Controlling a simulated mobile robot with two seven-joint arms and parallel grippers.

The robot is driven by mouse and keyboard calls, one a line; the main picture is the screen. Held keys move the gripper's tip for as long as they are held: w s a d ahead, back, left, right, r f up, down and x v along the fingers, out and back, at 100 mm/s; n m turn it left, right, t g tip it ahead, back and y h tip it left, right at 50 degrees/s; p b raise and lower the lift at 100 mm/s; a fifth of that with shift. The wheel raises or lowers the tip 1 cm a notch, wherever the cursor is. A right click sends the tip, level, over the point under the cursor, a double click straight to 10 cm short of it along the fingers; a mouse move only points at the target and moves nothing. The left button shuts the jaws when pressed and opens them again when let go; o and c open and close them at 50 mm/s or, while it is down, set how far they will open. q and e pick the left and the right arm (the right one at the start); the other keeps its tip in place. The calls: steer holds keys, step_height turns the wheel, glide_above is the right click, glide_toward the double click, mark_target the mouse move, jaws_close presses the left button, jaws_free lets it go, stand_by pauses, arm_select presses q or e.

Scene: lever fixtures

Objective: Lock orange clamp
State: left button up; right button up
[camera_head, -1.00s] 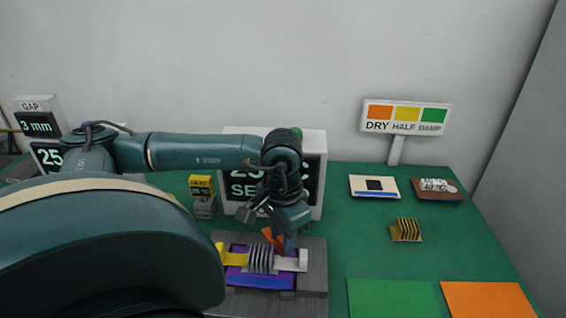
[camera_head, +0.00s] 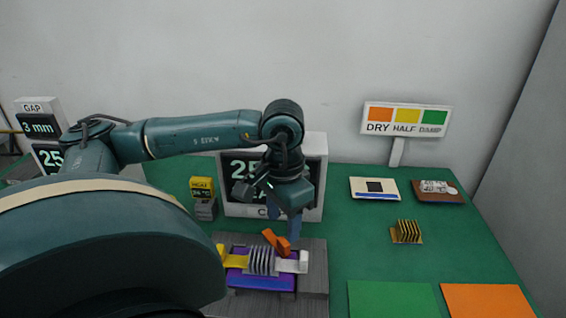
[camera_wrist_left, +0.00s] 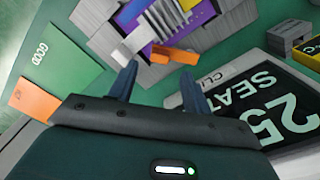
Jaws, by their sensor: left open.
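The orange clamp (camera_head: 277,241) is a short orange lever at the back of a purple fixture (camera_head: 262,281), tilted up. It also shows in the left wrist view (camera_wrist_left: 174,54), just beyond my fingertips. A finned grey heat sink (camera_head: 262,261) lies across the fixture, with a yellow lever (camera_head: 235,260) on its left and a white piece (camera_head: 291,265) on its right. My left gripper (camera_head: 284,222) is above and behind the clamp, pointing down. Its two fingers (camera_wrist_left: 158,78) are apart with nothing between them. My right gripper is not in view.
The fixture stands on a grey wooden block (camera_head: 315,268). A screen box (camera_head: 315,190) stands close behind my gripper. A small yellow-topped meter (camera_head: 203,197) is to the left. A gold finned part (camera_head: 406,231), two boards and coloured mats (camera_head: 390,299) lie to the right.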

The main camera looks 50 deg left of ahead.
mark_target(283, 242)
arm_select(q)
step_height(283, 242, up, 8)
steer(key=shift+p, duration=0.35)
stand_by(0.4)
